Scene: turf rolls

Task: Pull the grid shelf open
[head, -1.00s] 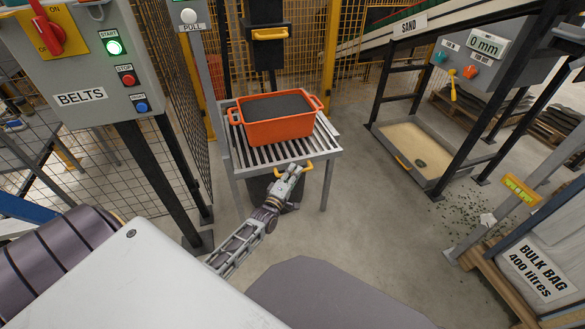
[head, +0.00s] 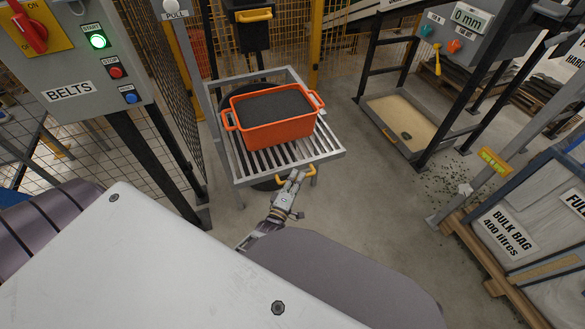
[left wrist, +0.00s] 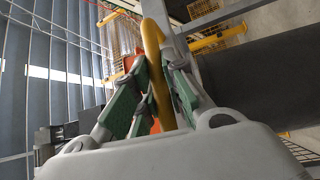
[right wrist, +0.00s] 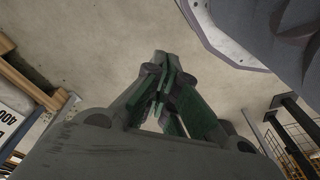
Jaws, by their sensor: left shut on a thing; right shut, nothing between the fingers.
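The grid shelf (head: 246,172) is a grey slatted rack, slid out toward me from its frame, with a gap behind it. An orange tub (head: 275,131) full of dark material stands on its slats. The shelf has a yellow handle (head: 312,174) on its front edge. My left gripper (head: 294,178) is shut on this handle; the left wrist view shows the yellow bar (left wrist: 153,45) between the green-padded fingers (left wrist: 157,90). My right gripper (right wrist: 161,72) shows only in the right wrist view, shut and empty above bare floor.
A grey BELTS control box (head: 75,70) stands at the left beside a mesh fence. A sand tray (head: 440,155) under a grey stand is at the right, and a bulk bag (head: 510,235) stands on a pallet at the lower right. Open floor (head: 375,215) lies between.

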